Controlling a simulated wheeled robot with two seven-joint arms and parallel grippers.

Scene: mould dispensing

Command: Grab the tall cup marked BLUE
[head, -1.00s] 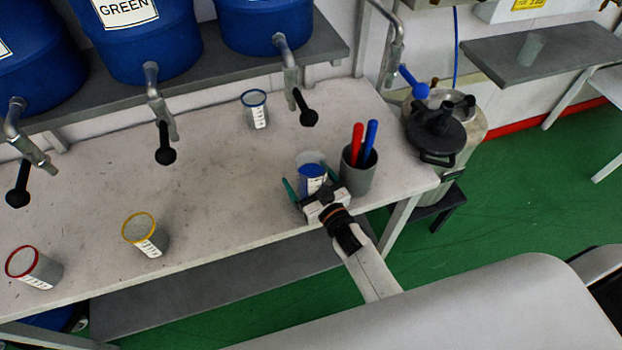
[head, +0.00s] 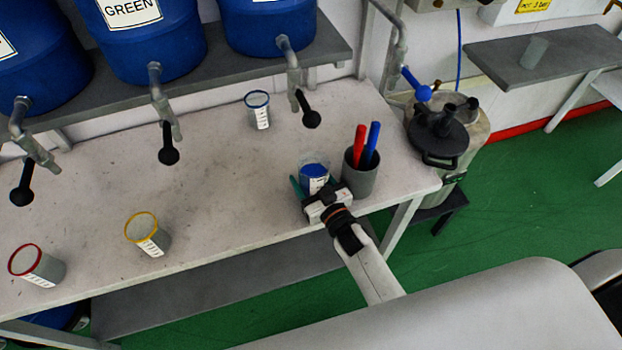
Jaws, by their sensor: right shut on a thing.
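A clear cup with a blue label (head: 315,171) stands at the right part of the white bench, just left of a grey pen holder. My right gripper (head: 312,188) is shut on this cup, with its green-tipped fingers around the cup's sides. The label's writing is too small to read. Another cup with a blue rim (head: 258,112) stands farther back under the taps. My left gripper is not in view.
The grey holder (head: 360,178) with red and blue pens stands close to the right of my gripper. A yellow-rimmed cup (head: 147,234) and a red-rimmed cup (head: 37,265) stand at the left. Taps with black handles hang over the bench. The bench (head: 220,185) is clear in the middle.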

